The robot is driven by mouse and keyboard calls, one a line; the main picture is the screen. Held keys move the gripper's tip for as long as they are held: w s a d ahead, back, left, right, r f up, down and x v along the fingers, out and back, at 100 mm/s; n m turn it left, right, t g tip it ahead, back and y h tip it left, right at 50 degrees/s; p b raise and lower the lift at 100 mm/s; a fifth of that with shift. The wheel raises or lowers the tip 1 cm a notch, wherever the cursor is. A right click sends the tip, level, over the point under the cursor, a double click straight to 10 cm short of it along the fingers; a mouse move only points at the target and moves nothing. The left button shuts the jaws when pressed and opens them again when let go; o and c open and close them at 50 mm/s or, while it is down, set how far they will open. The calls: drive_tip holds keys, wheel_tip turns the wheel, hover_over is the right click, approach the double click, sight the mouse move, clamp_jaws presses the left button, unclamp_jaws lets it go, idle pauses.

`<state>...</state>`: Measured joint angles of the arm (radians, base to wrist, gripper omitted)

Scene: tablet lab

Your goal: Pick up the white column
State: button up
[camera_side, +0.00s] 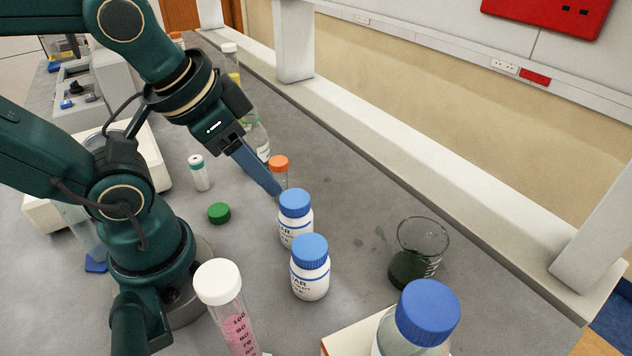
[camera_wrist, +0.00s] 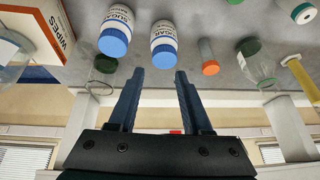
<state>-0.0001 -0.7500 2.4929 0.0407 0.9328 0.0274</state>
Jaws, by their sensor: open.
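The white column (camera_side: 200,178), a small upright white cylinder with a teal band, stands on the grey bench left of my gripper in the side view. In the wrist view, a white cylinder end with a teal ring (camera_wrist: 304,13), apparently the same column, sits at the upper right edge. My gripper (camera_side: 276,191) is over the bench behind the farther blue-capped bottle, apart from the column. In the wrist view my gripper (camera_wrist: 160,72) has its two fingers apart with nothing held between them.
Two white blue-capped bottles (camera_side: 296,229) (camera_side: 310,279) stand near my fingertips. An orange-capped vial (camera_side: 279,165) is close behind the fingers. A green cap (camera_side: 219,213) lies near the column. A beaker with dark contents (camera_side: 418,255) stands right. A white-capped pink tube (camera_side: 232,315) is in front.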

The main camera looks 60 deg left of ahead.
drive_tip(key=s+a+f+m+g+y, duration=0.1)
drive_tip(key=a+f+m+g+y, duration=0.15)
drive_tip(key=a+g, duration=0.2)
drive_tip(key=s+a+f+m+g+y, duration=0.1)
drive_tip(key=a+f+m+g+y, duration=0.1)
drive_tip(key=a+m+g+y, duration=0.3)
drive_tip(key=m+y, duration=0.4)
drive_tip(key=m, duration=0.1)
approach(199, 173)
drive_tip(key=shift+w+a+r, duration=0.1)
drive_tip(key=shift+w+a, duration=0.1)
drive_tip(key=shift+a, duration=0.35)
drive_tip(key=shift+w+a, duration=0.2)
drive_tip(key=shift+a, duration=0.35)
drive_tip(key=shift+s+f+m+g+y, duration=0.25)
drive_tip(key=shift+s+f+m+y, duration=0.1)
drive_tip(key=shift+f, duration=0.2)
drive_tip(key=shift+s+a+f, duration=0.2)
drive_tip(key=shift+a+f, duration=0.1)
drive_tip(key=shift+a, duration=0.05)
drive_tip(key=x, duration=1.1)
drive_tip(key=shift+w, duration=0.1)
clamp_jaws()
